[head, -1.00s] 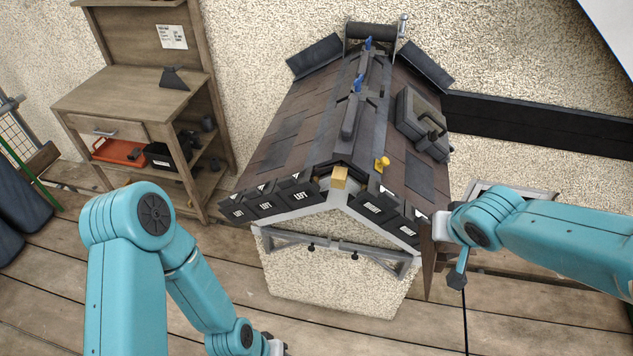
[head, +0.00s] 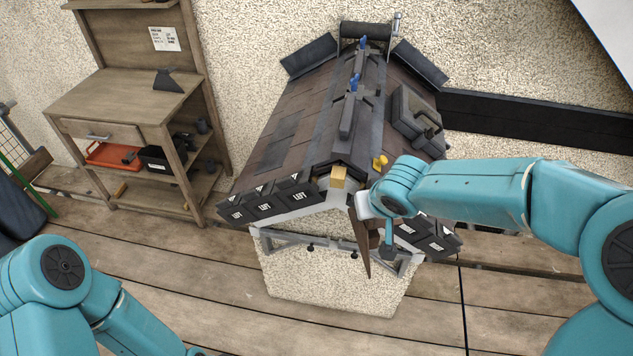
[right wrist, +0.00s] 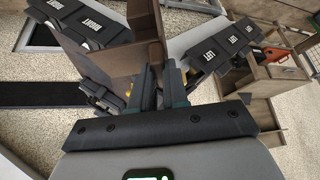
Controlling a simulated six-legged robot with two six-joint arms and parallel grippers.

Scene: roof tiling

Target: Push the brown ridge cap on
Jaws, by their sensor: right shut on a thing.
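The brown ridge cap (head: 357,236) hangs steeply tilted in front of the roof's near gable end, just right of the peak. It also shows as a brown folded piece in the right wrist view (right wrist: 95,62). My right gripper (head: 366,207) is shut on it; its fingers show in the right wrist view (right wrist: 157,88). The ridge's near end has a yellowish wooden block (head: 338,177), left of and above the cap. Dark ridge pieces (head: 347,117) lie along the ridge behind, with blue clips. My left gripper is out of view; only its arm shows at lower left.
A yellow knob (head: 380,162) and a dark case (head: 415,122) sit on the right slope. A wooden workbench (head: 120,100) stands at the left.

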